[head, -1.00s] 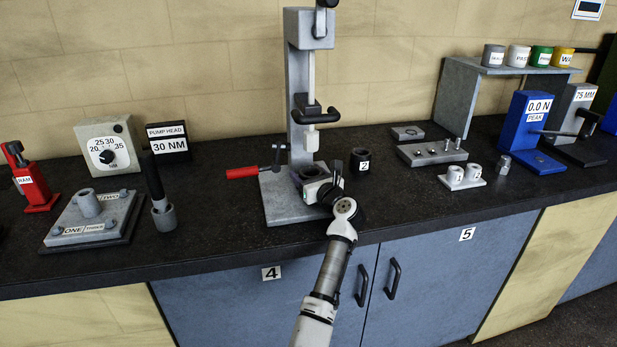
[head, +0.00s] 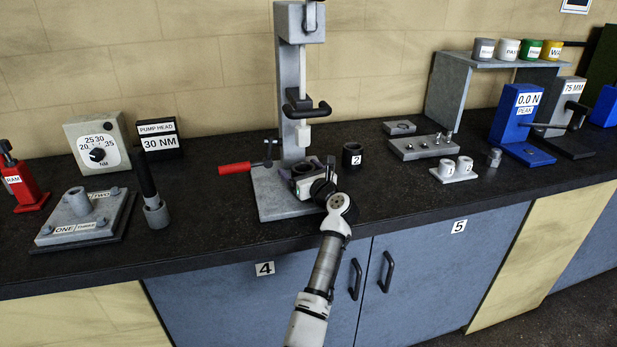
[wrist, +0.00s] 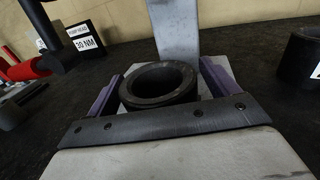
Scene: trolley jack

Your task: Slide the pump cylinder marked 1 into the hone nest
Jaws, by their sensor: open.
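A dark, thick-walled, open-topped cylinder (wrist: 158,85) stands upright on the grey base of the press (head: 285,205). No number shows on its visible side, so I cannot tell whether it is the one marked 1. My gripper (head: 313,180) is over the front of that base. In the wrist view its purple fingers (wrist: 160,88) are open, one on each side of the cylinder. I cannot tell whether they touch it. A second dark cylinder marked 2 (head: 352,156) stands to the right of the press. I cannot clearly identify the hone nest.
A red-handled lever (head: 234,168) sticks out left of the press. Left are a flanged plate (head: 85,215) and a dark upright tool (head: 150,195). Right are a pin block (head: 422,147), white cups (head: 455,170) and a blue gauge (head: 520,120). The front worktop is mostly clear.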

